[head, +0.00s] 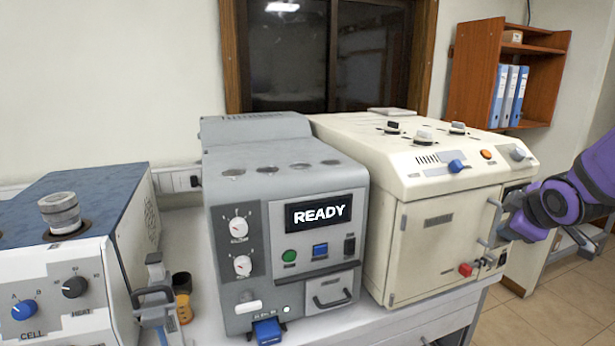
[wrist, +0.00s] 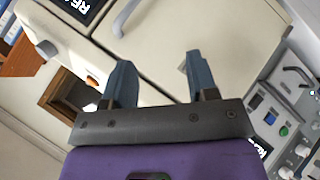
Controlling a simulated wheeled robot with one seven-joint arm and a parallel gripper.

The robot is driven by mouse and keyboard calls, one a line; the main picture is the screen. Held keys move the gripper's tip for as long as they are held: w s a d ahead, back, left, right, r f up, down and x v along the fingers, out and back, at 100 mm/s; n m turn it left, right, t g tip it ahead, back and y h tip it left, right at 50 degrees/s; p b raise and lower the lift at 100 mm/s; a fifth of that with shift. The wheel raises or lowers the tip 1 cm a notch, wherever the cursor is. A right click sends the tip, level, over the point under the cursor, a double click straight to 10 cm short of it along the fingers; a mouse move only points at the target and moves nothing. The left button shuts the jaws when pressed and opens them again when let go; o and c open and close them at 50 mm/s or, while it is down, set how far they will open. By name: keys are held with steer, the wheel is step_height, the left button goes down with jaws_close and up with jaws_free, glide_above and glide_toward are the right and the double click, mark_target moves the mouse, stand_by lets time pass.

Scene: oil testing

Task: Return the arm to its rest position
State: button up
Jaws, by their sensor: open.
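My purple arm enters from the right edge of the head view, and my gripper (head: 508,218) is by the front right of the cream machine (head: 430,235), close to its door handle (head: 493,222). In the wrist view my gripper (wrist: 160,72) shows two blue-grey fingers spread apart with nothing between them. The cream door fills the view beyond them, with the door handle (wrist: 127,17) above the fingertips and apart from them. The door looks shut.
A grey machine (head: 285,215) with a lit READY display stands left of the cream one. A blue-topped white machine (head: 75,245) is at far left, with a small amber jar (head: 182,285) beside it. A wooden shelf (head: 475,75) hangs at back right. Open floor (head: 555,300) lies at lower right.

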steer(key=s+a+r+m+g+y, duration=0.1)
steer(key=s+a+r+m, duration=0.3)
steer(key=s, duration=0.7)
steer(key=s+a+r+m+g+y, duration=0.1)
steer(key=s+a+r+m+g, duration=0.2)
steer(key=s, duration=0.9)
steer(key=a+r+m, duration=0.2)
steer(key=a+m, duration=0.1)
steer(key=a, duration=0.1)
steer(key=shift+g, duration=0.3)
steer(key=shift+r, duration=0.1)
